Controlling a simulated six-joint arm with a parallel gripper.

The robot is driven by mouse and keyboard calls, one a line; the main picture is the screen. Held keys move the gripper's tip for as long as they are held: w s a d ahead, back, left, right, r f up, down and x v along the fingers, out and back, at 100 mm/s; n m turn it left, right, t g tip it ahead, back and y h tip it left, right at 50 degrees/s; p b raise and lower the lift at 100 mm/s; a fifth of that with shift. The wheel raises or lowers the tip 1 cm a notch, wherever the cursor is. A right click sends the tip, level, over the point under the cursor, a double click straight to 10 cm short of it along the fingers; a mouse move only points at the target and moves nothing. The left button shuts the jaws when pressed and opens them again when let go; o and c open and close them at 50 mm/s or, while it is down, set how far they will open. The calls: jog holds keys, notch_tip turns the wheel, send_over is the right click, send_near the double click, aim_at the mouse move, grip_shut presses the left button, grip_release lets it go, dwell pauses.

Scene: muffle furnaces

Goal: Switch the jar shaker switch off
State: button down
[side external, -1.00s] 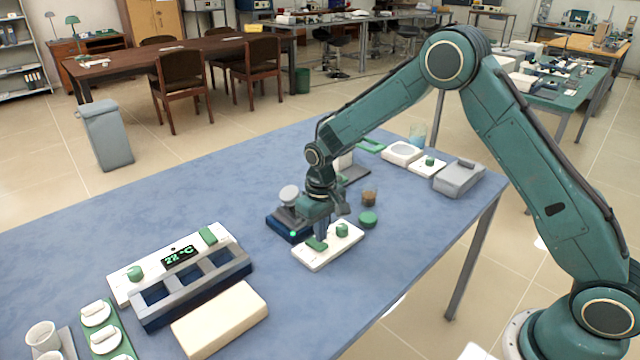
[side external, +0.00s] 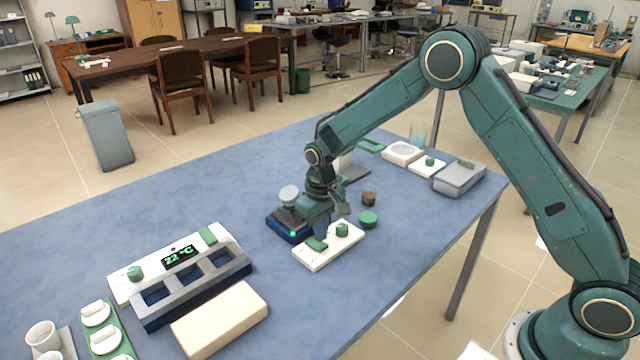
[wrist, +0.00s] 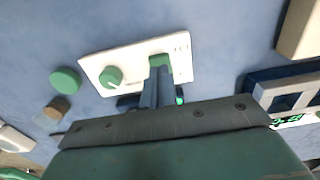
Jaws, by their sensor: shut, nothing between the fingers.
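A white control box (side external: 322,258) lies on the blue table, with a green rocker switch (side external: 316,243) on its left part and a green knob (side external: 342,230) on its right. Behind it stands a dark blue device (side external: 283,229) with a lit green lamp, partly hidden by my arm. My gripper (side external: 322,236) is shut and empty, pointing down at the rocker switch. In the wrist view, the fingertips (wrist: 158,70) overlap the green switch (wrist: 159,59); whether they touch it I cannot tell. The knob (wrist: 111,77) is beside them.
A green lid (side external: 368,220) and a small brown jar (side external: 369,198) stand right of the box. A white unit with a 22 °C display (side external: 180,257) and a cream block (side external: 220,318) are at the left front. The table between them and the control box is clear.

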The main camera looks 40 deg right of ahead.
aim_at(321, 245)
jog(key=shift+f, duration=1.05)
dwell(1.0)
jog(key=shift+r, duration=3.55)
